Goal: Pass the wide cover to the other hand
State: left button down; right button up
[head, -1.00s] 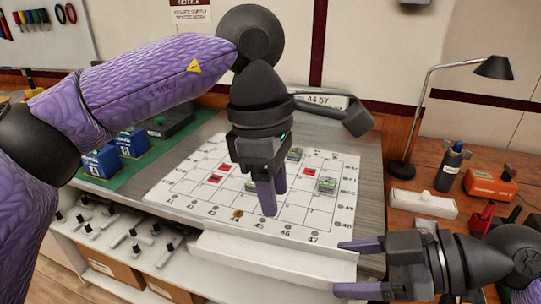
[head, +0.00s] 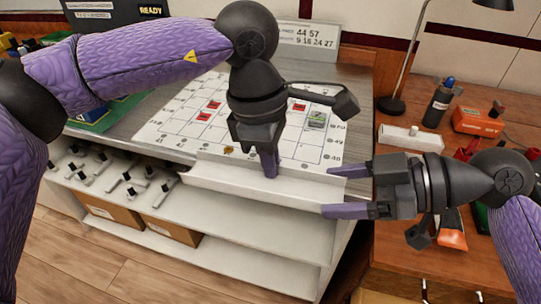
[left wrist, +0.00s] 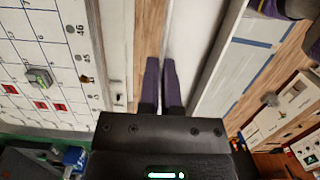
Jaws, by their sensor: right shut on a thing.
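The wide cover (head: 225,180) is a long white channel-like piece in front of the panel, angled across the head view. It also shows as a white strip in the left wrist view (left wrist: 205,45). My right gripper (head: 335,191) is shut across the cover's right end, one finger on each long side. My left gripper (head: 270,168) points down at the cover's middle. In the left wrist view its fingers (left wrist: 161,75) are close together beside the white strip.
The white panel board (head: 175,125) with red and grey squares lies behind the cover. Shelves with several small levers (head: 130,185) and brown boxes (head: 115,212) are below. On the right bench are a white strip (head: 411,137), a bottle (head: 437,105) and an orange box (head: 478,121).

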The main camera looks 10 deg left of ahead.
jog(key=o, duration=1.2)
jog(key=shift+s, duration=0.1)
jog(key=shift+c, duration=0.2)
